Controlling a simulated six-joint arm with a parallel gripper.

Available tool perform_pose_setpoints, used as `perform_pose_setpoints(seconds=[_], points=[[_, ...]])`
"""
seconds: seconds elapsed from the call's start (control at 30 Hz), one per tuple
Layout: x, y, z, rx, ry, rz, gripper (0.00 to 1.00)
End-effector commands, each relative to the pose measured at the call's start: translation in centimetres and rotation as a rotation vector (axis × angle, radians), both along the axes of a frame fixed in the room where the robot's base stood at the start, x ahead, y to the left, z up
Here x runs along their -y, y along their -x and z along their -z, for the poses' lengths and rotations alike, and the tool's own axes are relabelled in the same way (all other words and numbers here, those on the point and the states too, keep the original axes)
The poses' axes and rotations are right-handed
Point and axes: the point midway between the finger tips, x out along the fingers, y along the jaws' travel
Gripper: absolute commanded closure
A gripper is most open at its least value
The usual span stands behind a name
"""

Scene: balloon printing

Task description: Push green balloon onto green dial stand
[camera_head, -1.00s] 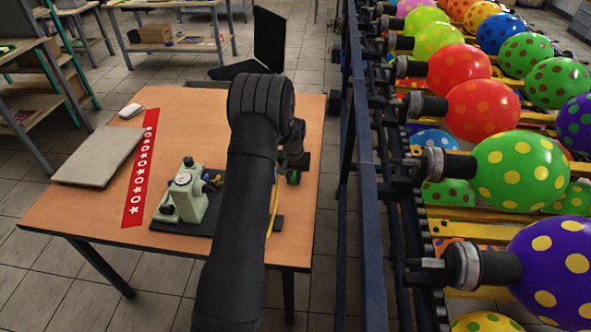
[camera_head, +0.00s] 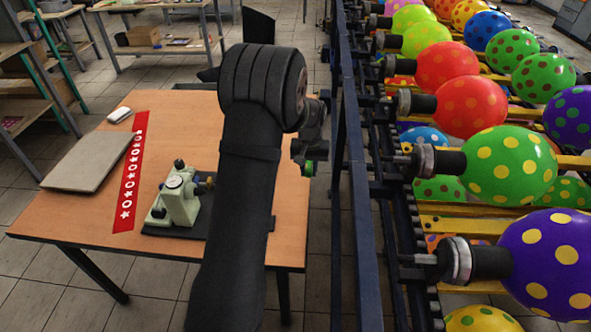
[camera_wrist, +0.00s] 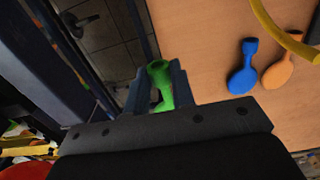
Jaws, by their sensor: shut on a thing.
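The green balloon (camera_wrist: 160,82) is small and uninflated. My gripper (camera_wrist: 158,88) is shut on it, with the open neck sticking out past the fingertips. In the head view my gripper (camera_head: 308,168) is at the table's right edge, with a bit of green at its tip. The pale green dial stand (camera_head: 178,200) stands upright on a dark base on the table, left of my arm and apart from the gripper. My arm hides part of the table right of the stand.
A blue balloon (camera_wrist: 243,68) and an orange balloon (camera_wrist: 284,68) lie on the table (camera_wrist: 208,60), near a yellow curved strip (camera_wrist: 278,28). A red star strip (camera_head: 131,180) and grey slab (camera_head: 88,160) lie at left. A blue rack frame (camera_head: 350,150) with inflated dotted balloons stands right.

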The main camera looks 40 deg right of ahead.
Motion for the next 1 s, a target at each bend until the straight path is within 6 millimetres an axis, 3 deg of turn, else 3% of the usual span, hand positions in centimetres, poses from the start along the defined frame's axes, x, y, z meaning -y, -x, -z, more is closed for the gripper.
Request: perform_pose_setpoints(seconds=[0.17,0.37,0.7,1.0], points=[[0.3,1.5,-1.1,0.001,0.001,0.009,0.9],[-1.5,0.4,-2.4,0.001,0.001,0.118,0.9],[-7.8,-3.4,-5.5,0.001,0.001,0.503,0.9],[-13.2,-5.6,-7.8,0.0,0.001,0.823,0.9]])
